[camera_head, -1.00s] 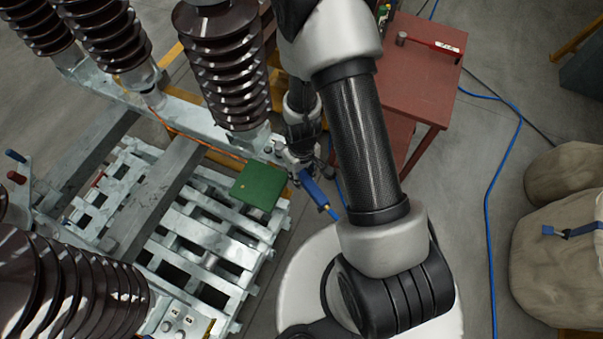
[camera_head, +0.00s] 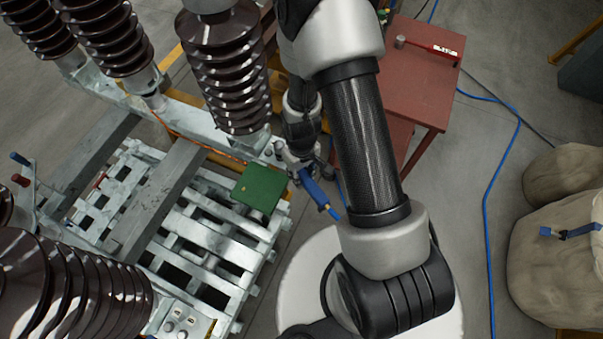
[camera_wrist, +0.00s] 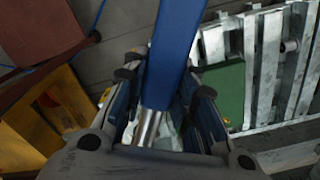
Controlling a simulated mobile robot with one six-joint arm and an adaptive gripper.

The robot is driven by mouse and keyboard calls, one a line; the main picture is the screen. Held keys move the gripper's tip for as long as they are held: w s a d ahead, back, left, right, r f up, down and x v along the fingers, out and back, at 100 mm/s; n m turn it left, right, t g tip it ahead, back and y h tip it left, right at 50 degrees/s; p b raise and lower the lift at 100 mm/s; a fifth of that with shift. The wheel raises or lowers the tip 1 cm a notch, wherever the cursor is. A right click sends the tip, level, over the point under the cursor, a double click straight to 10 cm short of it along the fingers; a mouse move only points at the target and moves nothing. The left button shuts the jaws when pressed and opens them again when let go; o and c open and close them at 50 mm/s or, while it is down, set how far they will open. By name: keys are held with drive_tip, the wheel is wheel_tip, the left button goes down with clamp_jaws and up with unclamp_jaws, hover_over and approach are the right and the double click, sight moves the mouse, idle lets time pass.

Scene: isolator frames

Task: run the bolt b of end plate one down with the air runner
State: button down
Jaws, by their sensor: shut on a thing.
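The air runner (camera_head: 319,194) is a blue tool with a hose fitting at its lower end. My gripper (camera_head: 300,165) is shut on it beside the near end of the galvanised beam. In the wrist view the blue air runner (camera_wrist: 176,50) with its silver section (camera_wrist: 148,125) lies between the fingers of my gripper (camera_wrist: 160,100). The runner's working end and bolt b are hidden, so I cannot tell whether they touch. The end plate at the beam's end (camera_head: 262,148), below the brown insulator (camera_head: 225,70), is partly covered by my gripper and arm.
A green box (camera_head: 261,186) stands close left of the runner. A galvanised slatted pallet (camera_head: 215,250) lies below. A red table (camera_head: 425,85) with a torque wrench (camera_head: 432,46) stands at the back. A blue hose (camera_head: 490,180) crosses the floor. Sacks (camera_head: 560,240) stand at right.

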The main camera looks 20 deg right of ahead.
drive_tip(key=shift+r+p, duration=1.45)
drive_tip(key=shift+r, duration=0.8)
